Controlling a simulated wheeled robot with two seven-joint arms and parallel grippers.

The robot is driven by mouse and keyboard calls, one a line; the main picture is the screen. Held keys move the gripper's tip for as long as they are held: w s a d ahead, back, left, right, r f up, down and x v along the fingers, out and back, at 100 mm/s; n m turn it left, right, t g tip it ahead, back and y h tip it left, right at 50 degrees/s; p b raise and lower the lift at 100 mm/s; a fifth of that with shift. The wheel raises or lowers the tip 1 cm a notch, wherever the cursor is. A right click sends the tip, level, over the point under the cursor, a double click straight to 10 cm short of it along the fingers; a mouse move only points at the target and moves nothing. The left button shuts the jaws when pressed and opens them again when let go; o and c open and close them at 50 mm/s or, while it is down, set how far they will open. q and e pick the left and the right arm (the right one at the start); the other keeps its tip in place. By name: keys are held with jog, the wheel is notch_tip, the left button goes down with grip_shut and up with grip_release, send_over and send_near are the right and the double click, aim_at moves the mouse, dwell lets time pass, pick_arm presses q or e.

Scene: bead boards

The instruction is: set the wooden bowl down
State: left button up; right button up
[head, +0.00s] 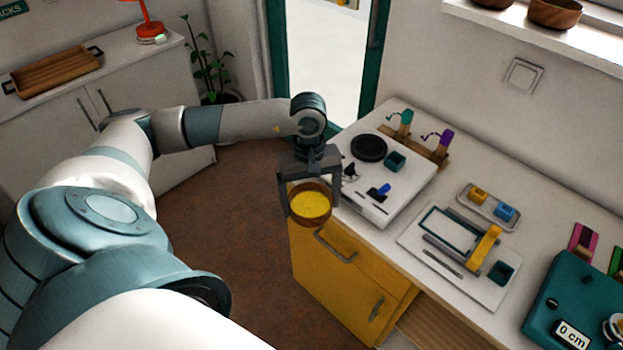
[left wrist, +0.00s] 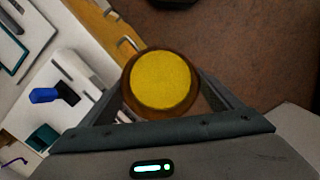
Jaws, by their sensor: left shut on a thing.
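The wooden bowl (head: 326,189) is brown, with a yellow fill or inner surface. My left gripper (head: 309,206) is shut on it, one finger on each side. The bowl hangs in the air by the left end of the counter, in front of the yellow cabinet in the head view. In the left wrist view the bowl (left wrist: 130,101) sits between the fingers, its yellow top facing the camera. What lies directly under the bowl is hidden. My right gripper is not in view.
A white board (head: 410,186) with a black disc and a blue piece lies on the counter (head: 378,237) beside the bowl. Another board (head: 415,240) with a yellow-handled frame lies to its right. A teal device (head: 545,312) stands farther right. Open brown floor (head: 235,235) lies left of the cabinet.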

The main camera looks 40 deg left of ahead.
pick_arm(q)
jog(key=s+d+f+m, duration=0.1)
jog(key=s+d+m, duration=0.1)
jog(key=d+m, duration=0.3)
jog(key=s+d+f+m+y, duration=0.1)
jog(key=s+d+f+m, duration=0.1)
jog(key=d+m, duration=0.4)
jog(key=d, duration=0.3)
jog(key=shift+s+d+f+g, duration=0.25)
jog(key=shift+s+d+g, duration=0.05)
